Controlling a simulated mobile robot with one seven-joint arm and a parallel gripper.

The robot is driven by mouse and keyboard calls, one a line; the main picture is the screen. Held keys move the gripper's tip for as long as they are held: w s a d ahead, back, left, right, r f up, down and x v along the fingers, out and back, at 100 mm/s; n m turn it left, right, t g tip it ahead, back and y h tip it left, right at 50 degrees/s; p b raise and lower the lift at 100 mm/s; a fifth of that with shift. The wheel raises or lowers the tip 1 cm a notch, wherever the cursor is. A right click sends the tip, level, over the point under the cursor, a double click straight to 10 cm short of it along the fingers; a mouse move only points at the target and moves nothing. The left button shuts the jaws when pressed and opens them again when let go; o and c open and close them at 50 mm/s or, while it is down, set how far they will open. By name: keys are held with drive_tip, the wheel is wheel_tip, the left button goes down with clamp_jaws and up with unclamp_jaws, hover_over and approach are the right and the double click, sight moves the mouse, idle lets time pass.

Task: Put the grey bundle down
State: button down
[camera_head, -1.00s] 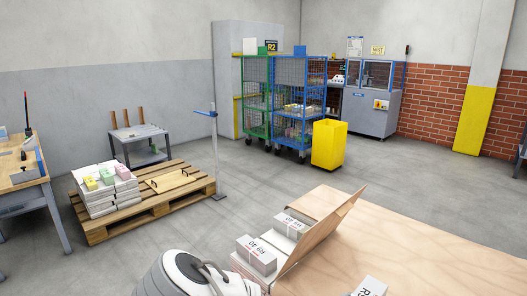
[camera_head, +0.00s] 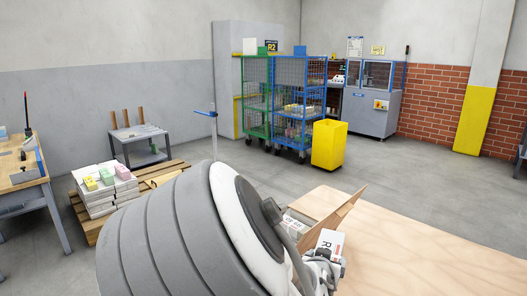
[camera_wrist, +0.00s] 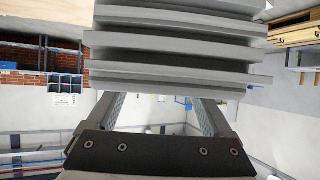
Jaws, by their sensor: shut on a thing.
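The grey bundle (camera_wrist: 180,45), a stack of several flat layers, fills the upper middle of the wrist view. My gripper (camera_wrist: 160,108) is shut on it, and the bundle hides the fingertips. In the head view my gripper (camera_head: 325,272) is at the lower middle, partly behind my arm. I cannot tell whether the held bundle touches anything below.
A wooden tabletop (camera_head: 430,245) spreads at the lower right, mostly bare. Another bundle (camera_head: 293,224) shows partly beside the flap. A pallet (camera_head: 90,228) with stacked papers stands left, partly behind my arm. A yellow bin (camera_head: 328,145) and wire cages stand farther back.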

drive_tip(key=shift+n+t+y, duration=0.3)
drive_tip(key=shift+n+y, duration=0.3)
drive_tip(key=r, duration=0.1)
drive_tip(key=a+r+p, duration=0.1)
drive_tip(key=r, duration=0.2)
drive_tip(key=shift+s+a+r+p, duration=0.25)
drive_tip(key=shift+r+p, duration=0.05)
drive_tip(key=shift+r, duration=0.05)
wheel_tip(320, 180, up, 17)
drive_tip(key=p, duration=1.7)
drive_tip(key=shift+w, duration=0.25)
